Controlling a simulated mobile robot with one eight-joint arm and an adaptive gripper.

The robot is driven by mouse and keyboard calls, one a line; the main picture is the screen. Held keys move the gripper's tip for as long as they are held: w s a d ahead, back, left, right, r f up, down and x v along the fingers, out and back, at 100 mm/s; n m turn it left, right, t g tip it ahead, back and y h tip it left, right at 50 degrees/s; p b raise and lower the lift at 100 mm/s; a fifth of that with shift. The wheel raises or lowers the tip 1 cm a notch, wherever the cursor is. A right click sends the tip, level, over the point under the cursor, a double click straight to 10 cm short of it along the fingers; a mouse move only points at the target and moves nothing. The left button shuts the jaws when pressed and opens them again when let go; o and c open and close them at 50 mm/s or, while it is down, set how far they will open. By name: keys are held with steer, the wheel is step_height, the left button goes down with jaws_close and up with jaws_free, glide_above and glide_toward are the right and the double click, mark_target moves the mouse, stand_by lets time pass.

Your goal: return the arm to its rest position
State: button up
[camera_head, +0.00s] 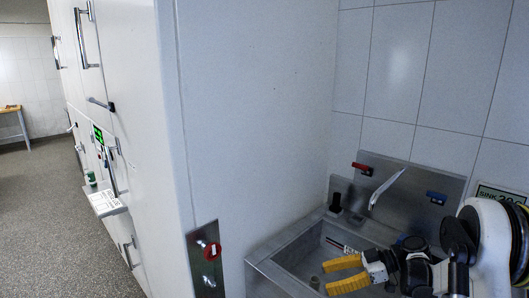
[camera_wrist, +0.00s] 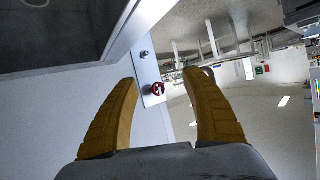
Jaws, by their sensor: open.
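My gripper (camera_head: 346,273) has two yellow fingers and sits over the metal sink at the lower right of the head view. Its fingers point left and are spread apart with nothing between them. In the wrist view the gripper (camera_wrist: 165,92) is also open and empty, with free space between the fingertips. My white and black arm comes in from the right edge of the head view. The marble table is not clearly in view.
The metal sink (camera_head: 262,264) with a faucet (camera_head: 386,188) stands against a tiled wall. A metal plate with a red knob (camera_head: 211,250) is on the white wall left of it; the knob also shows in the wrist view (camera_wrist: 157,89). Open floor (camera_head: 45,215) lies left.

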steer(key=s+a+r+m+t+h+b, duration=0.2)
steer(key=s+a+r+m+h+b, duration=0.25)
steer(key=s+m+h, duration=0.45)
steer(key=s+d+f+m+t+h+b, duration=0.1)
steer(key=s+d+m+t+h+b, duration=0.1)
steer(key=s, duration=0.4)
steer(key=s+d+f+m+t+h+b, duration=0.1)
steer(key=s+d+m+t+h+b, duration=0.1)
steer(key=s+m, duration=0.3)
steer(key=s+d, duration=0.1)
steer(key=s, duration=0.1)
steer(key=shift+s+f+b, duration=0.15)
steer(key=shift+s+b, duration=0.15)
steer(key=shift+b, duration=0.1)
